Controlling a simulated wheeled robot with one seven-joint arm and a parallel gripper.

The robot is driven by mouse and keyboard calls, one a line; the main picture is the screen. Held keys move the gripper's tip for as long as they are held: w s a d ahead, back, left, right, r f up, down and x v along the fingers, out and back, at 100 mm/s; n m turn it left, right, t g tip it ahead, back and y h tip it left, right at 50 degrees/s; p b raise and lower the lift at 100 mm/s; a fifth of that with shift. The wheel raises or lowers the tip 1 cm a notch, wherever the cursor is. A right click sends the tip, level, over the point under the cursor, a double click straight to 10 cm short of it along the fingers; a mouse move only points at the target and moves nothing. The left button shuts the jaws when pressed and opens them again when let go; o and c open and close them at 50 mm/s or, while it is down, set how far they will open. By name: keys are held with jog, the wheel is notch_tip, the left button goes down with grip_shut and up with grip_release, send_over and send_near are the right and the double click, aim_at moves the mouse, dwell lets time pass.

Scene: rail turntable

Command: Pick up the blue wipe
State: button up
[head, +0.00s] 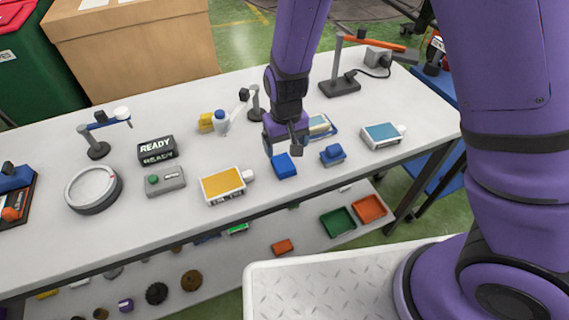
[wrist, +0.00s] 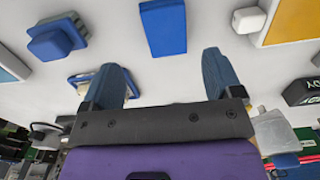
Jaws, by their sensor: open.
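The blue wipe (head: 284,166) looks like a small flat blue rectangle lying on the grey-white table, near its front edge. It also shows at the top middle of the wrist view (wrist: 163,27), cut off by the frame edge. My gripper (head: 284,147) points down above the table, just behind the wipe. In the wrist view my gripper (wrist: 160,62) has its two fingers wide apart with nothing between them. The wipe lies ahead of the fingertips, roughly in line with the gap. I cannot tell the exact height of the fingertips above the table.
A blue knobbed block (head: 333,155) stands right of the wipe. A yellow-labelled box (head: 222,185) stands left. A blue-labelled box (head: 381,135) is further right. A white-and-blue item (head: 320,126) lies behind my gripper.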

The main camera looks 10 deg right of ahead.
aim_at(283, 162)
jog(key=shift+a+f, duration=0.2)
jog(key=shift+f, duration=1.6)
jog(key=shift+a+f, duration=0.15)
jog(key=shift+f, duration=1.6)
jog(key=c, duration=1.1)
jog(key=shift+r, duration=0.85)
notch_tip(283, 162, up, 2)
jog(key=shift+s+r, duration=0.1)
jog(key=shift+s, duration=0.05)
jog(key=s, duration=1)
jog(key=s+r, duration=0.1)
jog(key=s, duration=0.4)
jog(key=shift+s+a, duration=0.25)
jog(key=shift+s, duration=0.15)
